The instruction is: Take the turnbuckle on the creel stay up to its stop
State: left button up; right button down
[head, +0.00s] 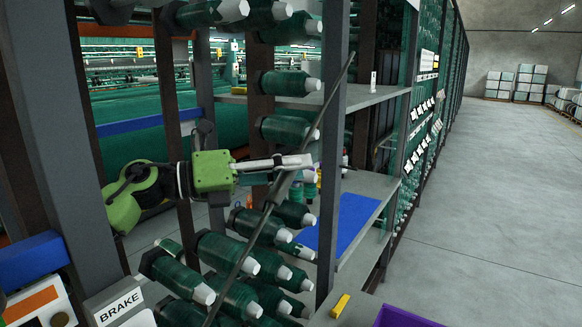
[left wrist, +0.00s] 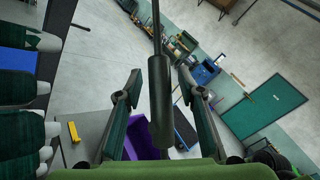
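The creel stay (head: 236,275) is a thin dark rod slanting from upper right to lower left across the creel front in the head view. Its turnbuckle (head: 279,191) is a thicker dark sleeve, partly hidden by my left gripper (head: 297,164). In the left wrist view the turnbuckle (left wrist: 161,105) stands nearly upright in the picture, between the two fingers of my left gripper (left wrist: 160,84). The fingers are spread, with a visible gap on each side of the sleeve. The rod (left wrist: 156,28) runs on above it. My right gripper is not in view.
Green yarn cones (head: 215,247) crowd behind and below the stay. Grey posts (head: 333,130) stand close beside it. The aisle floor (head: 500,200) at right is clear.

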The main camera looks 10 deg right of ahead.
pick_arm(q)
grip_shut()
jog(key=shift+t+y, duration=0.4)
jog(key=shift+t, duration=0.2)
grip_release()
jog(key=s+a, duration=0.1)
jog(key=a, duration=0.6)
jog(key=shift+a+r, duration=0.15)
jog(key=shift+a, duration=0.1)
jog(key=shift+d, duration=0.1)
